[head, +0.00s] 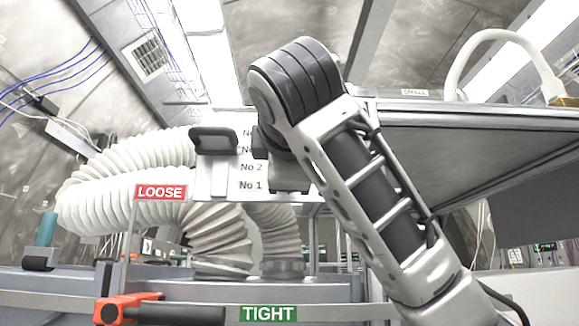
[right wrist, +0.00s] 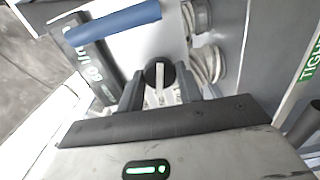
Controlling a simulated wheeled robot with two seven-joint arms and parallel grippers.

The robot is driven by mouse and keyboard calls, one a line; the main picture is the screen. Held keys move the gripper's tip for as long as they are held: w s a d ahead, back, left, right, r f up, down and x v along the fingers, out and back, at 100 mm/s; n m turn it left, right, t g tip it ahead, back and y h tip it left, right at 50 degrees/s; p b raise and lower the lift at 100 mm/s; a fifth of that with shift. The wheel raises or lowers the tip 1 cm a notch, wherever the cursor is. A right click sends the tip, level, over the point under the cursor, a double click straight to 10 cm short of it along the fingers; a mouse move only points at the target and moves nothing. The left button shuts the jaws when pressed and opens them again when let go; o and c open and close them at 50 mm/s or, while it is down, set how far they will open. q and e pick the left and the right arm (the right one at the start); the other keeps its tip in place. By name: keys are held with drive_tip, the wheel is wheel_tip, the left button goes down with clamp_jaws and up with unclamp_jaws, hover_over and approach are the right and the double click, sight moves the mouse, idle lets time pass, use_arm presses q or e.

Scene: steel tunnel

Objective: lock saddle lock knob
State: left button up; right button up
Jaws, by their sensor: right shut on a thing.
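A round black knob (right wrist: 159,69) with a pale bar across its face sits between the two dark fingers of my right gripper (right wrist: 160,88) in the right wrist view. The fingers are shut on it from both sides. In the head view my right arm rises from the lower right and bends over in the middle; its fingertips and the gripped knob cannot be made out there. A red lever (head: 128,305) with a black grip lies level at the bottom left, between a red LOOSE sign (head: 160,192) and a green TIGHT sign (head: 268,314). My left gripper is not in view.
White ribbed hoses (head: 128,170) curve at the left. A white numbered plate (head: 250,185) stands behind my arm. A large grey panel (head: 470,150) fills the right. A blue cylinder (right wrist: 115,27) lies near the gripper in the right wrist view.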

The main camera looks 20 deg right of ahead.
drive_tip(key=o, duration=1)
use_arm(q)
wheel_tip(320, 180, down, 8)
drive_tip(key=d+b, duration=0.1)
drive_tip(key=b, duration=0.9)
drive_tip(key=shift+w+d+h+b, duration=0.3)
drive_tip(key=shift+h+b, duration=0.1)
use_arm(e)
drive_tip(key=v, duration=1.6)
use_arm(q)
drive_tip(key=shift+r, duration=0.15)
use_arm(e)
drive_tip(key=shift+w+r, duration=0.1)
